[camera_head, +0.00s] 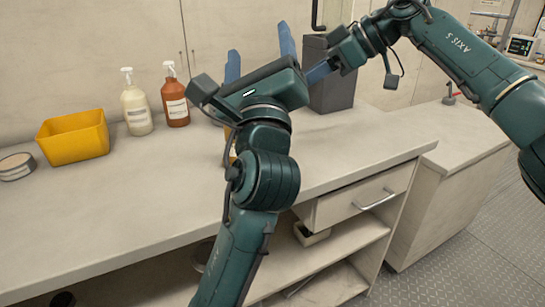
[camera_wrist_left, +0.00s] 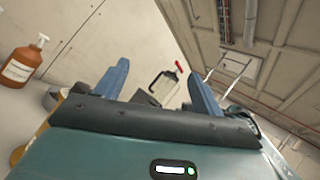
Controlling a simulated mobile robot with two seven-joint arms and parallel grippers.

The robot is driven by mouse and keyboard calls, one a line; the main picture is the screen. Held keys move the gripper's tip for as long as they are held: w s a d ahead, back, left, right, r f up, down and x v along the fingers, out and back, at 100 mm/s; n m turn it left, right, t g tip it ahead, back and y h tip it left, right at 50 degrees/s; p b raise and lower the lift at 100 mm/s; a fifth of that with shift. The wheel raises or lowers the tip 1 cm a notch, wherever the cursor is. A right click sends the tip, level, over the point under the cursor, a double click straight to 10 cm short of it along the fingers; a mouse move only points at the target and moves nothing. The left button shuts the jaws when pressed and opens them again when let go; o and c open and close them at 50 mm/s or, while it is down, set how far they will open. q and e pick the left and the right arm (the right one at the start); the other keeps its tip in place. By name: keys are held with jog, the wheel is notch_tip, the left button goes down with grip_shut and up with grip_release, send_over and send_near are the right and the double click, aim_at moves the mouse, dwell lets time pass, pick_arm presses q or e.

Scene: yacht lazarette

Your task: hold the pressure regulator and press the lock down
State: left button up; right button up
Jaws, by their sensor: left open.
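My left gripper (camera_head: 260,55) is raised above the counter, its two blue fingers apart with nothing between them. In the left wrist view its fingers (camera_wrist_left: 158,80) are also wide apart. Beyond them, in the gap, a small pale device with a dark frame (camera_wrist_left: 163,82) and a red lever (camera_wrist_left: 180,65) shows; it may be the pressure regulator, but it is too small to be sure. My right gripper (camera_head: 322,71) comes in from the right, close beside the left one; only a blue finger shows clearly, and its opening cannot be judged. No regulator shows clearly in the head view.
A grey box (camera_head: 332,85) stands behind my grippers.

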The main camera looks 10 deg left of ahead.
pick_arm(q)
jog(key=w+d+f+n+g+y, duration=0.1)
jog(key=w+f+g+y, duration=0.35)
jog(key=f+g, duration=0.35)
jog(key=g+y, duration=0.4)
jog(key=g, duration=0.1)
send_near(231, 135)
jog(key=shift+w+d+f+n, duration=0.3)
jog(key=shift+w+d+f, duration=0.15)
jog(key=shift+w+d, duration=0.35)
jog(key=shift+a+f, duration=0.1)
jog(key=shift+f, duration=0.2)
jog(key=shift+w+a+f, duration=0.1)
jog(key=shift+w+a, duration=0.1)
jog(key=shift+a, duration=0.05)
jog(key=x, duration=1.2)
jog(key=shift+w+a+f, duration=0.1)
jog(key=shift+a, duration=0.15)
jog(key=c, duration=1.4)
